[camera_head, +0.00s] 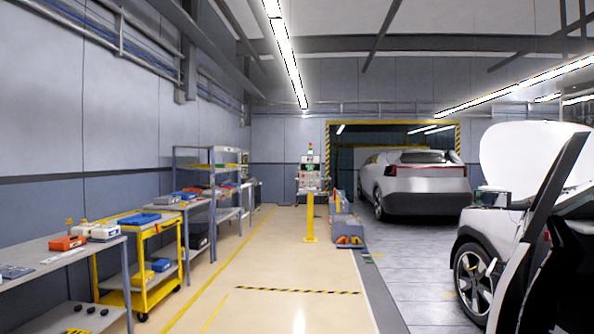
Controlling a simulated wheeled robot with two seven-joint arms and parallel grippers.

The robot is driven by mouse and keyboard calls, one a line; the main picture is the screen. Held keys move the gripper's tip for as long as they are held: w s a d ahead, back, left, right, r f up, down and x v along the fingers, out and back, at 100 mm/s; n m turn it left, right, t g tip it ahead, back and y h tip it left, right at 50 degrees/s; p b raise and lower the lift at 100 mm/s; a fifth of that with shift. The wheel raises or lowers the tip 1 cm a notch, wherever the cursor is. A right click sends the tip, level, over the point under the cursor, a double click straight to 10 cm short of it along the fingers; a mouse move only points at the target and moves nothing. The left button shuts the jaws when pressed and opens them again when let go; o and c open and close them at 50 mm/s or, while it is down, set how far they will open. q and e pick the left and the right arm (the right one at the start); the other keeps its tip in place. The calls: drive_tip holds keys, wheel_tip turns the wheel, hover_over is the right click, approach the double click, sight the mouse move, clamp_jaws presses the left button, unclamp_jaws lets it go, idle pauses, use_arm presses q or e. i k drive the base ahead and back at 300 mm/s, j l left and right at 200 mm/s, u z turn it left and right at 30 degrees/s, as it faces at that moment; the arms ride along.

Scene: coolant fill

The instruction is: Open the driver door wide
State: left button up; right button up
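A white car with its hood (525,155) raised stands at the right edge, cut off by the frame. Its front fender (484,228) and front wheel (474,281) show. The driver door (512,283) appears to stand out from the body, seen nearly edge-on, with its dark window frame (556,188) slanting up to the right. A dark gap shows behind it. How far the door is open I cannot tell, and its handle is not clear to see. Neither of my grippers is in view.
A yellow cart (140,268), a workbench (62,258) and grey shelves (212,205) line the left wall. A yellow post (310,220) stands mid-floor. A silver car (414,183) is parked behind. The beige aisle (255,270) is clear.

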sight(556, 254)
drive_tip(key=i+l+z, duration=0.35)
drive_tip(key=l, duration=0.25)
drive_tip(key=i+l+z, duration=0.35)
drive_tip(key=l, duration=0.25)
drive_tip(key=i+l+z, duration=0.35)
drive_tip(key=i+j+z, duration=0.15)
drive_tip(key=j, duration=0.25)
drive_tip(key=i+j+z, duration=0.2)
drive_tip(key=j, duration=0.25)
drive_tip(key=i+j+z, duration=0.15)
drive_tip(key=j, duration=0.3)
drive_tip(key=i+j+z, duration=0.2)
drive_tip(key=j, duration=0.3)
drive_tip(key=i+j+z, duration=0.15)
drive_tip(key=j, duration=0.35)
drive_tip(key=j+z, duration=0.15)
drive_tip(key=j, duration=0.35)
